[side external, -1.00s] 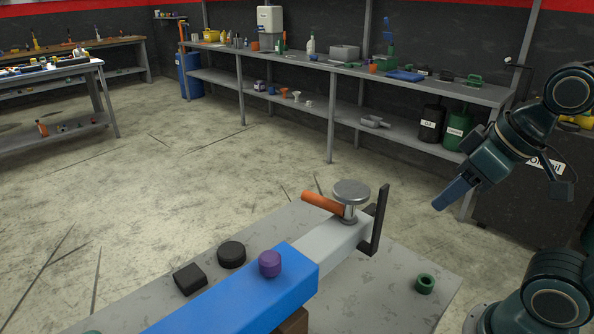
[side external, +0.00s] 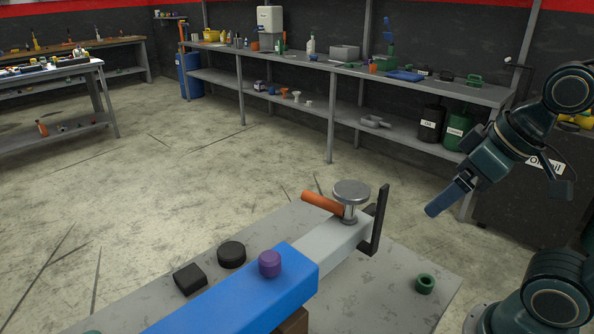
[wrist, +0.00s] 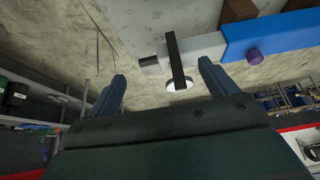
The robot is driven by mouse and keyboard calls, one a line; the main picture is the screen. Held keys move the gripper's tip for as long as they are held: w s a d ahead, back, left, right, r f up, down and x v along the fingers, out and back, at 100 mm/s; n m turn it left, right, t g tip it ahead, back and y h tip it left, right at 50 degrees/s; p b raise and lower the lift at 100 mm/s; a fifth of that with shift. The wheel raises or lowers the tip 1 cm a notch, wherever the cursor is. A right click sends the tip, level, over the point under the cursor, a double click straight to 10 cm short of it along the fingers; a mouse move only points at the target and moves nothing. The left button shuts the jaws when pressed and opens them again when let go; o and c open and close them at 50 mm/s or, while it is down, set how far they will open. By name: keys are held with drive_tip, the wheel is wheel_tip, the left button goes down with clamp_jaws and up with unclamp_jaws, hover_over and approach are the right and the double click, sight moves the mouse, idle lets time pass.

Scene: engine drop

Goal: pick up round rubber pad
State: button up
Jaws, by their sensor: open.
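The round rubber pad (side external: 231,254) is a black disc lying on the grey table, behind the blue beam and beside a black square pad (side external: 189,279). I cannot make it out in the wrist view. My gripper (side external: 433,211) hangs in the air to the right of the table, well apart from the pad. In the wrist view my gripper (wrist: 161,73) has its two fingers spread with nothing held between them.
A blue beam (side external: 240,293) with a purple cylinder (side external: 270,263) on it crosses the table (side external: 400,265). Its grey end carries a metal disc (side external: 352,191), an orange handle (side external: 322,203) and an upright black bar (side external: 379,220). A green ring (side external: 425,283) lies at right.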

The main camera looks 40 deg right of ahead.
sight(235, 249)
drive_tip(key=w+a+r+m, duration=0.1)
drive_tip(key=w, duration=0.2)
drive_tip(key=w+a+m, duration=0.1)
drive_tip(key=w+m, duration=0.1)
drive_tip(key=w, duration=0.1)
drive_tip(key=w+a+r+m+g+y, duration=0.1)
drive_tip(key=w+m, duration=0.1)
drive_tip(key=w, duration=0.2)
drive_tip(key=shift+r, duration=0.3)
drive_tip(key=w+m, duration=0.1)
drive_tip(key=w, duration=0.2)
drive_tip(key=w+a+m, duration=0.1)
drive_tip(key=w+m, duration=0.1)
drive_tip(key=w, duration=0.1)
drive_tip(key=w+a+f+m+g+y, duration=0.1)
drive_tip(key=w, duration=0.2)
drive_tip(key=shift+a+m, duration=0.25)
drive_tip(key=shift+m, duration=0.15)
drive_tip(key=w+a+f+m+g+y, duration=0.1)
drive_tip(key=w+a+f+m, duration=0.2)
drive_tip(key=w+f+m, duration=0.2)
drive_tip(key=w+a+f+m+g+y, duration=0.1)
drive_tip(key=w+a+f+m, duration=0.2)
drive_tip(key=w+f+m, duration=0.3)
drive_tip(key=w+f, duration=0.3)
drive_tip(key=w, duration=0.3)
drive_tip(key=shift+a+f, duration=0.15)
drive_tip(key=shift+f, duration=0.2)
drive_tip(key=shift+w+f, duration=0.1)
